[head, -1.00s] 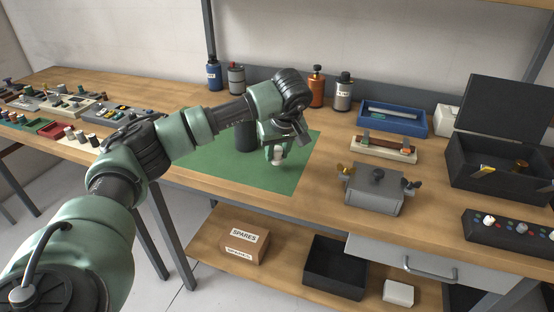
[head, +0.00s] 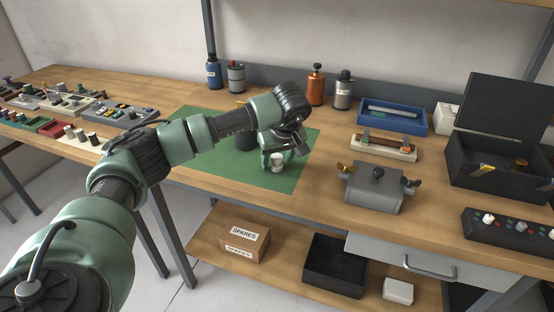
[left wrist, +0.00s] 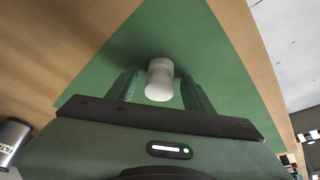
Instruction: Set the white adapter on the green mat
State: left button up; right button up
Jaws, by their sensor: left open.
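The white adapter (head: 277,160) is a small pale cylinder standing on the green mat (head: 205,162). My left gripper (head: 277,165) points down at it, open, with a finger on either side. In the left wrist view the adapter (left wrist: 160,78) sits between the two spread fingers (left wrist: 160,92), and the green mat (left wrist: 165,30) lies beneath it. A gap shows beside the adapter there. The adapter's contact with the mat is partly hidden by my gripper. My right gripper is not in view.
A grey box with knobs (head: 373,188), a blue tray (head: 392,117) and a black open case (head: 497,158) stand to the right. Bare mat lies left of the gripper.

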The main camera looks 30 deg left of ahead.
pick_arm(q)
jog(key=v, duration=1.2)
jog(key=shift+r+b, duration=0.2)
jog(key=shift+b, duration=0.25)
jog(key=shift+f, duration=0.1)
